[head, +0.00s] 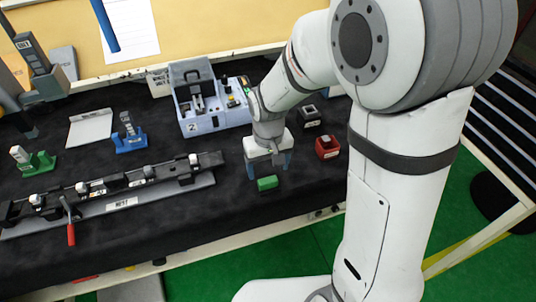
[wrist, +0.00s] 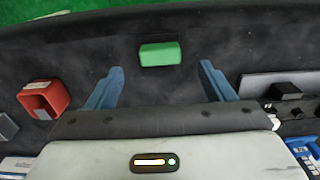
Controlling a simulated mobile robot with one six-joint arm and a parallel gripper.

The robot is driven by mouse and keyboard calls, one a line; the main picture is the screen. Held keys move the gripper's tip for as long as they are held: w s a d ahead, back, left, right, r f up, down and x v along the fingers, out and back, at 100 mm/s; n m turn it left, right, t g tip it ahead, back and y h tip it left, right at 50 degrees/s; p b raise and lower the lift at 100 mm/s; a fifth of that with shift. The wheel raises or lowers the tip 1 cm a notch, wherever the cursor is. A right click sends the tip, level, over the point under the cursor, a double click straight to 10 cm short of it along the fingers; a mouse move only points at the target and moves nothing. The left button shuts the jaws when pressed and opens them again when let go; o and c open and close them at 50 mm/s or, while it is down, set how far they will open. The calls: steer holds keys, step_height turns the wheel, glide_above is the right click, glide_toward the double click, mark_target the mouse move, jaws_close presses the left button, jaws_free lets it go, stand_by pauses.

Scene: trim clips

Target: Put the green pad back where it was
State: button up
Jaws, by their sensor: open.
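The green pad (head: 267,183) is a small green block lying on the dark table mat near its front edge. It also shows in the wrist view (wrist: 160,53), upper middle, ahead of the fingertips. My gripper (head: 268,165) is open, with its blue fingers pointing down close to the pad. In the wrist view the two blue fingers (wrist: 160,78) are spread to either side of the pad's line, with nothing between them. The pad appears apart from both fingers.
A red open box (head: 327,147) stands right of my gripper, with a dark box (head: 309,116) behind it. The long clip rail fixture (head: 120,185) lies to the left. A grey-blue machine (head: 208,120) stands behind. The mat around the pad is clear.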

mark_target(268, 181)
step_height(268, 181, up, 5)
steer(key=s+d+r+m+t, duration=0.3)
steer(key=s+d+r, duration=0.5)
steer(key=s+d, duration=0.4)
steer(key=shift+s+d+r, duration=0.2)
steer(key=shift+r, duration=0.1)
